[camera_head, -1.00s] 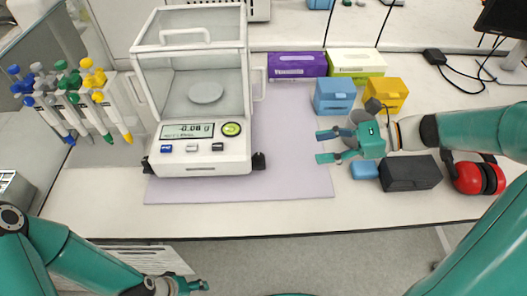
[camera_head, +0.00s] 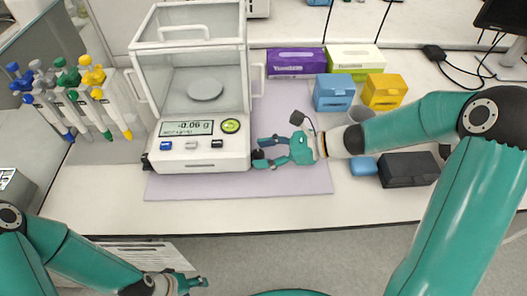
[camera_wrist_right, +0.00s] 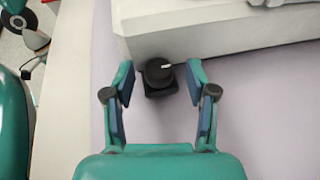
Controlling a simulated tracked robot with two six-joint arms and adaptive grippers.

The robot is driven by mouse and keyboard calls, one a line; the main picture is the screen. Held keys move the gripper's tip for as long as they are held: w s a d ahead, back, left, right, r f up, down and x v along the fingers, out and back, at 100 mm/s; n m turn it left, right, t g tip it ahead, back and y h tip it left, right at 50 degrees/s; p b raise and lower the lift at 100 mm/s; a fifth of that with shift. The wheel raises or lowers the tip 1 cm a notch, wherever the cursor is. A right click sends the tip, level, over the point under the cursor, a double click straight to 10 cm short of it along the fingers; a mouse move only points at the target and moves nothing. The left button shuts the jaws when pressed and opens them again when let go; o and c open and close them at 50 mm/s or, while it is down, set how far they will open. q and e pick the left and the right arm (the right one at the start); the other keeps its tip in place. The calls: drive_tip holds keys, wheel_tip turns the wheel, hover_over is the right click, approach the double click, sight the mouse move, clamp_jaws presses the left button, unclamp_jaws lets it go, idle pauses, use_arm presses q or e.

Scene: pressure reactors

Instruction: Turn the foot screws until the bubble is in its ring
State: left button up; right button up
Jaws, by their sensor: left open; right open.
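The balance (camera_head: 205,163) stands on a lilac mat, with a glass draft shield above. The round green bubble level (camera_head: 230,126) is on its front panel, right of the display; the bubble's place in the ring is too small to tell. A black foot screw (camera_head: 147,163) shows at its front left corner. The right foot screw (camera_wrist_right: 158,72) is a black knob with a white mark. My right gripper (camera_head: 258,153) is open at that corner; in the right wrist view its fingers (camera_wrist_right: 158,84) are on both sides of the knob, apart from it. My left gripper (camera_head: 199,283) is open and empty, below the table's front edge.
Pipettes (camera_head: 70,95) hang at the left. Purple (camera_head: 296,62) and green-white (camera_head: 355,59) boxes stand behind, with blue (camera_head: 334,93) and yellow (camera_head: 384,92) boxes before them. A black case (camera_head: 408,169) lies at the right. The mat's (camera_head: 235,188) front strip is clear.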

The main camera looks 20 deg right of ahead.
drive_tip(key=shift+c, duration=0.4)
clamp_jaws()
drive_tip(key=p, duration=0.1)
drive_tip(key=n+g+p, duration=0.1)
drive_tip(key=n+g+y+p, duration=0.1)
drive_tip(key=shift+w+d+r+p, duration=0.1)
drive_tip(key=shift+w+r+p, duration=0.2)
drive_tip(key=shift+p, duration=0.05)
drive_tip(key=shift+w+f+n+g+y+p, duration=0.15)
drive_tip(key=shift+n+g+p, duration=0.1)
drive_tip(key=shift+n+g, duration=0.4)
drive_tip(key=shift+s+f+n+g+y+p, duration=0.1)
drive_tip(key=shift+n+g+y+p, duration=0.1)
drive_tip(key=shift+n+g, duration=0.45)
drive_tip(key=shift+o, duration=0.4)
unclamp_jaws()
drive_tip(key=shift+d, duration=0.1)
